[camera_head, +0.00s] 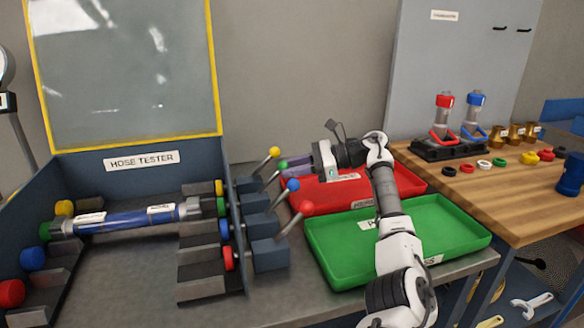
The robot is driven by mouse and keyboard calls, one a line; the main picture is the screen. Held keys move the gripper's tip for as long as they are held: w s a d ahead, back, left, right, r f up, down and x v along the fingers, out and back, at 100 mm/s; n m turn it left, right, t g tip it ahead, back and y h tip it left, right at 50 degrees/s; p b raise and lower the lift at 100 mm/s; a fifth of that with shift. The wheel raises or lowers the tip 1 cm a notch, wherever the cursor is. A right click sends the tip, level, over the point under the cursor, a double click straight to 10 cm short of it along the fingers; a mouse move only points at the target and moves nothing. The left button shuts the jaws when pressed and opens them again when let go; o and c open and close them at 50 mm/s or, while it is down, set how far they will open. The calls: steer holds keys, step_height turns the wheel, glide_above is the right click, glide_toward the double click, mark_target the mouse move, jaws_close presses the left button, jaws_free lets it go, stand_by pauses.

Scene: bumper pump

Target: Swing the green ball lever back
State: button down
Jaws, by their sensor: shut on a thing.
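The green ball lever (282,165) stands on the right side of the hose tester (141,158), in a row with a yellow ball lever (274,152), a blue ball lever (293,185) and a red ball lever (306,207). My gripper (288,164) comes in from the right, above the red tray, and is shut on the green ball. Its fingers hide part of the ball. The green lever's rod slants up and to the right from its dark block.
A blue hose (130,220) lies clamped in the tester. The red tray (410,178) and green tray (465,238) lie under my arm. The yellow and blue balls are close to my fingers. A wooden bench (480,195) with pumps and rings stands at right.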

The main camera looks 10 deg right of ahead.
steer(key=shift+s+a+f, duration=0.1)
steer(key=shift+a+f, duration=0.05)
steer(key=shift+f, duration=0.45)
steer(key=c, duration=1.1)
jaws_free()
steer(key=shift+c, duration=0.2)
steer(key=shift+r, duration=0.25)
